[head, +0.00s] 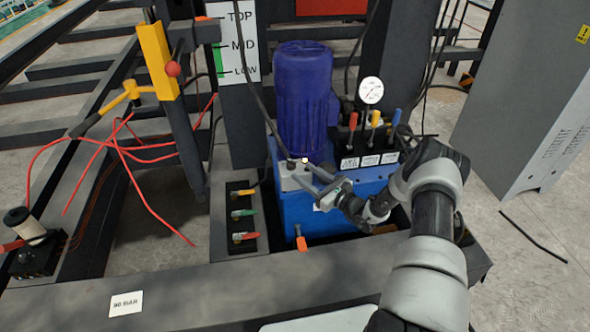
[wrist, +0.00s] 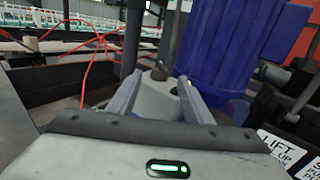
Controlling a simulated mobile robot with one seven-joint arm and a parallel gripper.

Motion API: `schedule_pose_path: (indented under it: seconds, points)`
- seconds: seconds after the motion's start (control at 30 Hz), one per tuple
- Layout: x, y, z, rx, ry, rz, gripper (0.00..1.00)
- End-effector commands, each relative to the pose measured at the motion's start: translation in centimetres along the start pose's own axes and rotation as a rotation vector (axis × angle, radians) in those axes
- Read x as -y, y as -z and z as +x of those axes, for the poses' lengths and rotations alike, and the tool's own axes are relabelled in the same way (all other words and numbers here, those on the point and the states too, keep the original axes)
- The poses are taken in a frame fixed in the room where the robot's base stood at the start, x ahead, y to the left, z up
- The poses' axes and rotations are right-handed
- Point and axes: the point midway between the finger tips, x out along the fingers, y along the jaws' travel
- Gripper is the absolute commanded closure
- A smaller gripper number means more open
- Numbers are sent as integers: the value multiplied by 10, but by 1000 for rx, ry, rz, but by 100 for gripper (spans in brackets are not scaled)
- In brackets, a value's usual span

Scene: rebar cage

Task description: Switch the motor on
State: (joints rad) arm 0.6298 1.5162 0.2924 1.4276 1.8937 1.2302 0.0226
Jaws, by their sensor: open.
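The blue motor (head: 303,95) stands upright on a blue tank (head: 290,218); it also fills the upper right of the wrist view (wrist: 228,45). A small light grey switch box (head: 292,183) is on the tank at the motor's foot, with a dark knob (wrist: 160,72) on top. A small glowing lamp (head: 305,160) shows beside the knob. My gripper (head: 298,177) is open at the box, its fingers spread on either side of it. In the wrist view the knob stands between and just beyond the fingertips. I cannot tell whether either finger touches the box.
A pressure gauge (head: 370,91) and red, yellow and blue levers (head: 375,119) stand right of the motor. A panel with several coloured valves (head: 242,214) is at left. Red wires (head: 140,160) loop further left. A grey cabinet (head: 525,100) stands at right.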

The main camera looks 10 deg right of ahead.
Motion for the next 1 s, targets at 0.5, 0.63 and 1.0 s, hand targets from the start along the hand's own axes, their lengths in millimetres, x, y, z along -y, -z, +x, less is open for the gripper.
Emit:
schedule_pose_path:
  seconds: [0.5,0.63,1.0]
  points:
    - [0,0,56,0,0,0,54]
    - [0,0,56,0,0,0,54]
    - [0,0,55,-1,0,0,95]
